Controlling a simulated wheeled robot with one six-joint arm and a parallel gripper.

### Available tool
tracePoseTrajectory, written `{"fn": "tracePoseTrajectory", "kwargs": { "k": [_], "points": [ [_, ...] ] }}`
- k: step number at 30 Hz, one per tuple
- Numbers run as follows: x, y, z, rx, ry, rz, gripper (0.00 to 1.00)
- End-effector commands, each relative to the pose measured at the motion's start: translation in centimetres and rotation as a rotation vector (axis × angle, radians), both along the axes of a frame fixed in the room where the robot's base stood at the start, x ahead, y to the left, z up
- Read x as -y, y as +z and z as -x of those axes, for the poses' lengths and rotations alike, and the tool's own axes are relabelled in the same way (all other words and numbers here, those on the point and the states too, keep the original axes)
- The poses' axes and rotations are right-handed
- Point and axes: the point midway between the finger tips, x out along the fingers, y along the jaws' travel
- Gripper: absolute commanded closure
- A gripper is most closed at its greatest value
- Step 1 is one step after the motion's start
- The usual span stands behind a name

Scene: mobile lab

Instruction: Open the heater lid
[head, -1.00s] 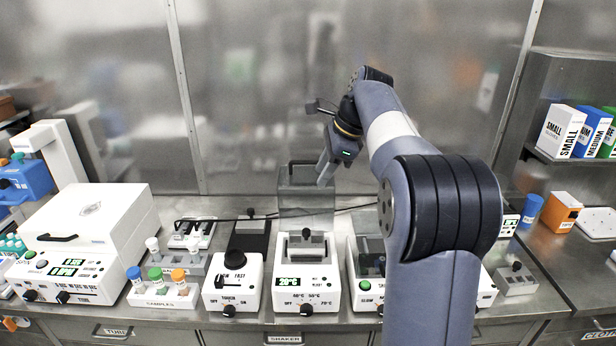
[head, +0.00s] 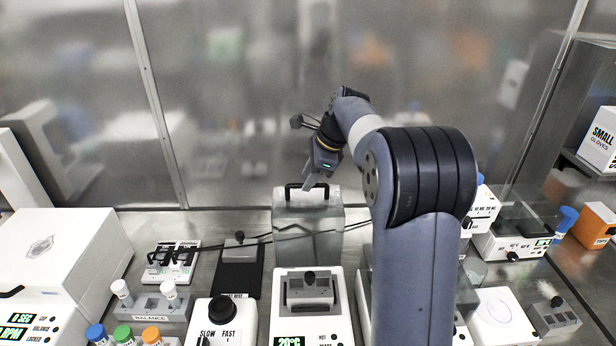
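The heater (head: 290,329) is a white box with a green 20°C display, at the lower middle of the head view. A grey block (head: 310,292) sits in its open top. Its clear lid (head: 308,240) stands raised and upright behind the block, with a black handle (head: 293,193) along its upper edge. My gripper (head: 313,183) points down at the lid's upper edge, close to the handle. I cannot tell whether it touches the handle. The fingers overlap in this view, so their opening is hidden.
A white device with a black knob (head: 222,312) stands left of the heater. Tube racks (head: 163,302) and a large white box (head: 70,250) are further left. My arm hides part of the device to the right. Black cables (head: 260,240) run behind the lid.

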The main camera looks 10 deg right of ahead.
Motion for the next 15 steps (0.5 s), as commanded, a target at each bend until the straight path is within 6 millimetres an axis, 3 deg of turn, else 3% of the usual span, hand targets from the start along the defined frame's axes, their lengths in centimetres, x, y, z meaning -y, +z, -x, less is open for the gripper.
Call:
{"fn": "tracePoseTrajectory", "kwargs": {
  "k": [11,15],
  "points": [
    [-0.34,-0.81,-0.20,0.001,0.001,0.000,0.66],
    [-0.33,-0.80,-0.20,0.001,0.001,0.000,0.75]
  ]
}}
